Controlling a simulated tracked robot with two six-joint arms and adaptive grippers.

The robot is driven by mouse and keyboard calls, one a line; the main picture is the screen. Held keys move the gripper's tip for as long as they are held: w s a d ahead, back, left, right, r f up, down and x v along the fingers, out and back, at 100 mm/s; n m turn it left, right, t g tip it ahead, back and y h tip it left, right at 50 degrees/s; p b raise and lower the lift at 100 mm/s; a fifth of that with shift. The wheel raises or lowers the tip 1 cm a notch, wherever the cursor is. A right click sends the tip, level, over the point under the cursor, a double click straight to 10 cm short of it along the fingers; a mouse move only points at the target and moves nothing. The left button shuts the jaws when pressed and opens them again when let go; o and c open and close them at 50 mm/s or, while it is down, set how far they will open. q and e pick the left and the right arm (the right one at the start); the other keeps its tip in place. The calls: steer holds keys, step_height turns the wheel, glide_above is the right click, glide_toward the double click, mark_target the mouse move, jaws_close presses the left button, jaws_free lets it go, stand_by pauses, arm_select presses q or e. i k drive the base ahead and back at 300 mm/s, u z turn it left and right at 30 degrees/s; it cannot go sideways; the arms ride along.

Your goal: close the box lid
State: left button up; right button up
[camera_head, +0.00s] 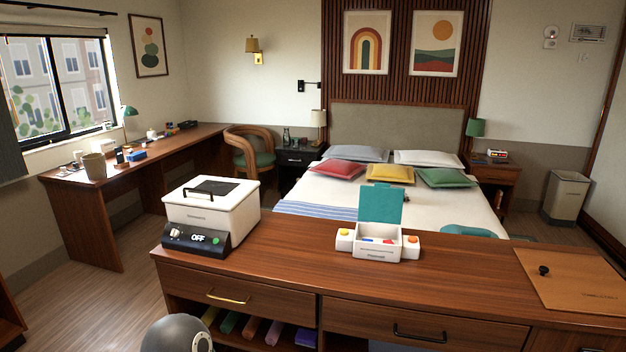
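Blue and red items show inside. A yellow round part (345,233) is at the box's left side and an orange one (412,239) at its right side. Neither of my grippers shows in the head view.
A larger white appliance (212,212) with a black handle and an "OFF" panel stands on the counter to the left. A brown board (572,282) with a black knob lies at the right. The counter (300,260) is clear around the small box.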

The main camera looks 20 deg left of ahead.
mark_target(380, 202)
steer(key=u, duration=0.8)
steer(key=i, duration=1.15)
steer(key=z, duration=0.15)
